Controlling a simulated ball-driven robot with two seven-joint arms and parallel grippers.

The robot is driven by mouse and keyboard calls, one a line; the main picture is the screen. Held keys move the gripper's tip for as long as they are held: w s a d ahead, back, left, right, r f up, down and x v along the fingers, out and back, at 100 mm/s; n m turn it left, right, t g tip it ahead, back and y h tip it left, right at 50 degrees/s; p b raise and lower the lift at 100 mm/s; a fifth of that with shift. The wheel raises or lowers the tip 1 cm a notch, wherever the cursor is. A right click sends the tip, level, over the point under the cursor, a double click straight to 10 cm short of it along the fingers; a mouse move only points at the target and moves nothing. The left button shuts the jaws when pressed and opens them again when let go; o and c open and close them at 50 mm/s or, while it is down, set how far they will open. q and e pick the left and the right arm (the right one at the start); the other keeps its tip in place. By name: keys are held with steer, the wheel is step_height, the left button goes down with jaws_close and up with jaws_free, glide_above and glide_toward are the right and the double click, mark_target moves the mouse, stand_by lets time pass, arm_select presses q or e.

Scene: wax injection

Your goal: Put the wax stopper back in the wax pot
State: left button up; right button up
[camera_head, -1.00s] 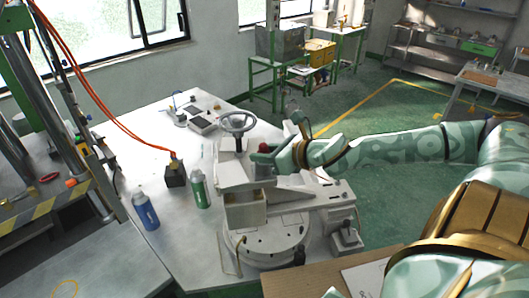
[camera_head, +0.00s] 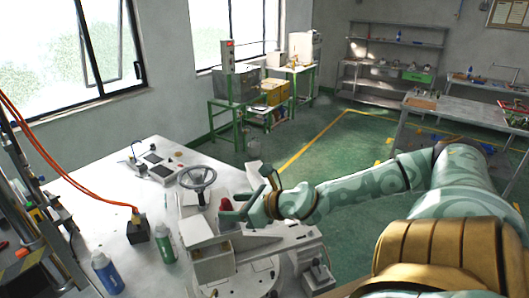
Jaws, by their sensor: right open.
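A small red knob (camera_head: 226,204) shows on top of a grey cylindrical part (camera_head: 228,219) of the machine, beside the handwheel; it looks like the wax stopper on the wax pot, but I cannot tell how deeply it sits. My right gripper (camera_head: 244,193) comes in from the right, its fingers spread open around empty space just right of the red knob. One finger passes in front of the cylinder and hides part of it. I cannot tell whether the finger touches it. My left gripper is not in view.
The handwheel (camera_head: 198,178) stands close left of the knob. A black block with an orange hose (camera_head: 138,231), a green bottle (camera_head: 164,243) and a blue bottle (camera_head: 107,272) stand on the white table (camera_head: 100,190). The green floor behind my right arm is open.

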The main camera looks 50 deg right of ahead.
steer(key=p+v, duration=0.1)
steer(key=p, duration=0.1)
steer(key=p+v, duration=0.1)
steer(key=v, duration=0.1)
steer(key=shift+r+p, duration=0.35)
steer(key=shift+p, duration=0.05)
glide_toward(230, 204)
steer(key=shift+s, duration=0.55)
steer(key=shift+d+f, duration=0.1)
